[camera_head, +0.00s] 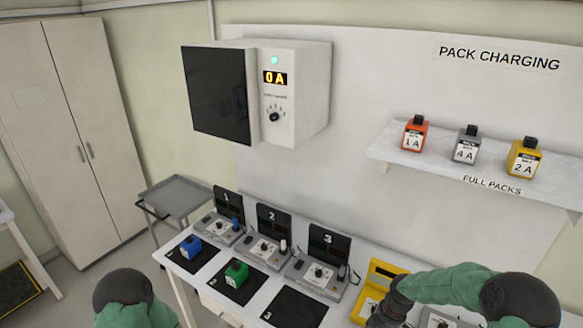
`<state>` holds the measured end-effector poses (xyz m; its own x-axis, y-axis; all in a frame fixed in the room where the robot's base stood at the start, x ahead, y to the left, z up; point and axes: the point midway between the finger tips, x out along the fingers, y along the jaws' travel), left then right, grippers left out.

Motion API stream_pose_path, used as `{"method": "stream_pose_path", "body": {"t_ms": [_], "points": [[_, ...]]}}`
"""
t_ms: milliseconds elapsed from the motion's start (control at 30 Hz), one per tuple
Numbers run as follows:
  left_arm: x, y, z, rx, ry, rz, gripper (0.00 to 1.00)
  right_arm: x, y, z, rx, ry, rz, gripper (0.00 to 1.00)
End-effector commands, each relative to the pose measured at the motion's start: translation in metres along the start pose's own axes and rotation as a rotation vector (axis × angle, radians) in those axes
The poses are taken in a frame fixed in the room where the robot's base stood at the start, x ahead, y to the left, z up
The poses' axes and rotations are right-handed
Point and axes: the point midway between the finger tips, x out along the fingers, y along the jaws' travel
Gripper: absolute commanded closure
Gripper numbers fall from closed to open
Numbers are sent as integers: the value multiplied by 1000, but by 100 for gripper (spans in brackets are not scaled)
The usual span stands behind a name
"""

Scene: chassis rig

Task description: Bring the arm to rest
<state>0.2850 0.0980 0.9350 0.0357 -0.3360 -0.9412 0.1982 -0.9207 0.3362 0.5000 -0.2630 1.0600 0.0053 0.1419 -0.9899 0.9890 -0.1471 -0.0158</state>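My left arm (123,290) shows at the bottom left as a dark joint and green sleeve. Its gripper is out of view. My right arm (450,286) reaches in from the right in a green sleeve, over the right part of the bench. Its dark end (385,312) is at the bottom edge, in front of a yellow-framed unit (384,271), partly covering it. The fingers are hidden or cut off, so I cannot tell whether that gripper is open, shut or touching anything.
The bench holds stations 1 (222,228), 2 (266,246) and 3 (319,272). A blue pack (190,246) and green pack (237,273) sit on black mats; mat 3 (295,307) is bare. The wall unit (300,90) reads 0 A. Three packs stand on the shelf (395,156).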

Motion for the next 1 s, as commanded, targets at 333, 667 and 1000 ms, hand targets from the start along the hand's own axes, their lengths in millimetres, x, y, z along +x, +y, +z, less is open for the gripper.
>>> {"method": "stream_pose_path", "body": {"t_ms": [333,667,1000], "points": [[0,0,0,0,1,0,60,104,-99,-58,677,145,-90,46],[0,0,0,0,0,0,60,153,-207,-88,1406,153,-184,46],[25,-9,-1,0,0,0,60,184,-248,-89,1712,126,-196,46]]}}
